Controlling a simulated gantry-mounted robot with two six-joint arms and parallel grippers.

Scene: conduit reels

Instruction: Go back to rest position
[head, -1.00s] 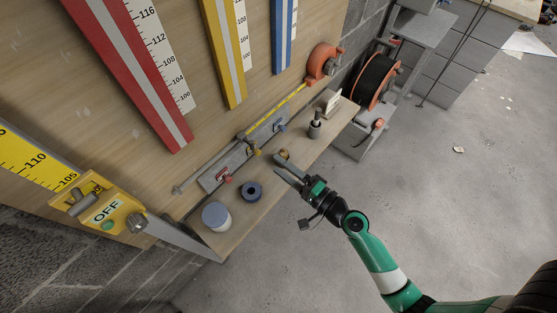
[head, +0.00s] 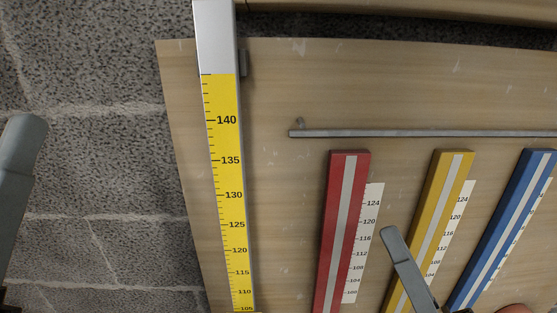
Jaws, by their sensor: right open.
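One grey finger of my right gripper (head: 403,262) rises from the bottom edge in the head view, in front of the lower part of the yellow bar. Nothing shows held at its tip, and the gripper is open.
A yellow ruler (head: 229,190) runs down the wooden board (head: 285,220). A red bar (head: 342,230), a yellow bar (head: 440,205) and a blue bar (head: 510,220) with scales hang to its right. A grey rail (head: 420,133) crosses above them. Block wall (head: 100,160) fills the left.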

